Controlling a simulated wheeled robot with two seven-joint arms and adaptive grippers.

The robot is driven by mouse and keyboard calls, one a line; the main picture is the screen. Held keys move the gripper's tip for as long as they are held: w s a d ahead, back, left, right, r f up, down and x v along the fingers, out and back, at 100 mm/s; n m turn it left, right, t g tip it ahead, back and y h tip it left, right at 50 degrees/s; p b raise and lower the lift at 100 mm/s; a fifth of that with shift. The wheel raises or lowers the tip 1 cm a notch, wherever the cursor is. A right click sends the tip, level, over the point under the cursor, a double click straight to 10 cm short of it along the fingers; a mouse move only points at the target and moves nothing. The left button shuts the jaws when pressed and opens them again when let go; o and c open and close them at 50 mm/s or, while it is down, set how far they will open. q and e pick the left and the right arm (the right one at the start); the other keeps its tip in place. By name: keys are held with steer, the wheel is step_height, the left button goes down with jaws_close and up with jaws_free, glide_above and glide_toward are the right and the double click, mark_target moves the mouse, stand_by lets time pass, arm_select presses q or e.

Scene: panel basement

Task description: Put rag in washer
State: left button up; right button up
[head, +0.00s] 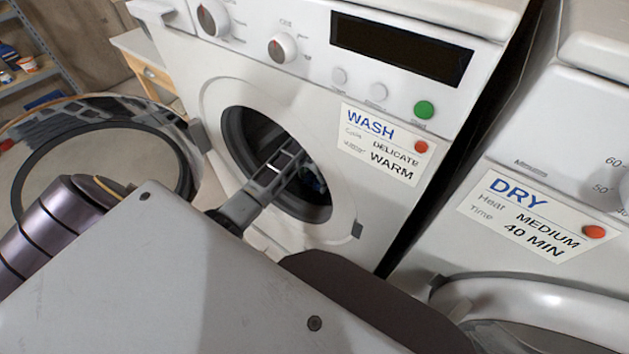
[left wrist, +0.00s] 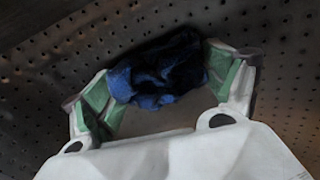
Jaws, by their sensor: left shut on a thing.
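The washer (head: 240,70) is a white front-loader with a WASH label. Its round door (head: 190,185) stands open to the left. My left gripper (head: 292,165) reaches through the round opening into the dark drum. In the left wrist view, the drum wall (left wrist: 50,50), dark metal with holes, surrounds the gripper. The fingers of my left gripper (left wrist: 168,92) are shut on the rag (left wrist: 160,75), a crumpled blue and black cloth between the green finger pads. In the head view only a bit of bluish cloth shows, deep in the shadow. My right gripper is not in view.
A white dryer (head: 590,150) with a DRY label stands close to the right of the washer, with a narrow dark gap between. The washer's opening has a rim (head: 228,140) close around my arm. A shelf (head: 35,75) and a small table (head: 150,72) stand behind at the left.

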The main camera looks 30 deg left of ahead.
arm_select(q)
steer(key=shift+f, duration=0.4)
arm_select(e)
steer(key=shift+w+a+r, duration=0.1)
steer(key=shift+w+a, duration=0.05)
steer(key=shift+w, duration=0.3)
arm_select(q)
steer(key=shift+f, duration=0.15)
steer(key=o, duration=0.7)
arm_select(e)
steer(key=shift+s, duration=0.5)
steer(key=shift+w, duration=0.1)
arm_select(q)
steer(key=shift+r, duration=0.6)
step_height(320, 180, up, 10)
steer(key=shift+a+p, duration=0.1)
steer(key=shift+p, duration=0.55)
steer(key=shift+r, duration=0.6)
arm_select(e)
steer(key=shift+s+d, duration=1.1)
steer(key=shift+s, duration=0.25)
